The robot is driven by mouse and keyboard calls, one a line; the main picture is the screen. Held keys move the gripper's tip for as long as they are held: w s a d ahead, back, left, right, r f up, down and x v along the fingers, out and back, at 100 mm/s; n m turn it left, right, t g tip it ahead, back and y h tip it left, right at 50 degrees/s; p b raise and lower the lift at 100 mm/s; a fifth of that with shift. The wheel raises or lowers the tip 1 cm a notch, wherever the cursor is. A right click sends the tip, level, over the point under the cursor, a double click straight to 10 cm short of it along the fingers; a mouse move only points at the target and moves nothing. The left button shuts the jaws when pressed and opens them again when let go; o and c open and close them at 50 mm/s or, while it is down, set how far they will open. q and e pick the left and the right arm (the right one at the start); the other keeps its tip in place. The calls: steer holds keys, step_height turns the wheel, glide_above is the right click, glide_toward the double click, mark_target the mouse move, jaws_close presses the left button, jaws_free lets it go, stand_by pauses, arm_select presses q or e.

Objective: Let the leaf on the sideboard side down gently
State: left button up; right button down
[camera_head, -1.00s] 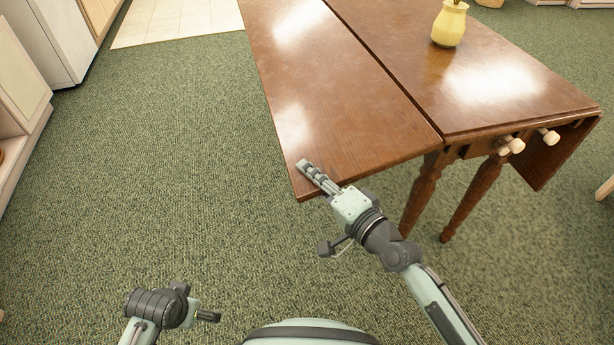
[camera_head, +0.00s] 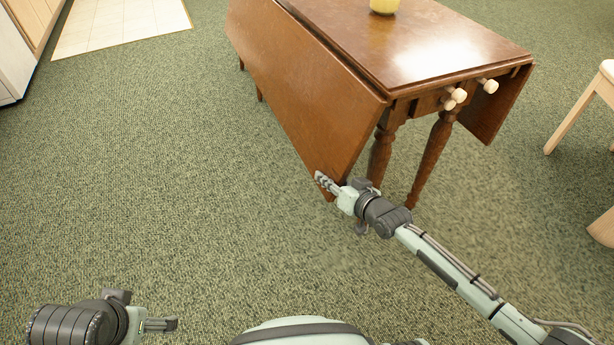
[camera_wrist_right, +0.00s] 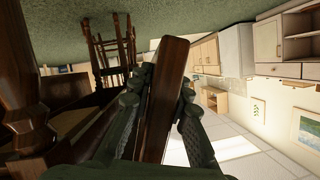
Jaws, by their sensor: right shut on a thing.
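The drop-leaf table's near-left leaf (camera_head: 305,88) hangs steeply down from its hinge line, sloping outward a little at its lower edge. My right gripper (camera_head: 324,183) is shut on the leaf's lower front corner. In the right wrist view the leaf (camera_wrist_right: 165,95) stands edge-on between the two fingers (camera_wrist_right: 160,110). The fixed table top (camera_head: 430,45) is level, and the far leaf (camera_head: 497,108) hangs down on the right. My left gripper (camera_head: 162,325) is low at the bottom left, away from the table; its finger opening is unclear.
A yellow vase (camera_head: 384,5) stands on the table top. Pale knobs (camera_head: 456,96) stick out at the table's near end, above turned legs (camera_head: 383,150). A pale chair (camera_head: 580,110) is at the right. Green carpet to the left is clear.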

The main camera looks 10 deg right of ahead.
arm_select(q)
steer(key=shift+s+r, duration=0.1)
steer(key=shift+r, duration=0.2)
arm_select(e)
steer(key=w+d+f+n+h, duration=0.2)
steer(key=w+d+n, duration=0.1)
steer(key=d, duration=0.6)
steer(key=shift+t, duration=0.3)
steer(key=shift+d, duration=0.1)
steer(key=c, duration=1.4)
jaws_free()
arm_select(q)
steer(key=shift+f, duration=0.15)
arm_select(e)
steer(key=shift+s, duration=0.15)
steer(key=v, duration=1.1)
steer(key=shift+s+d+r, duration=0.15)
steer(key=shift+s+r, duration=0.15)
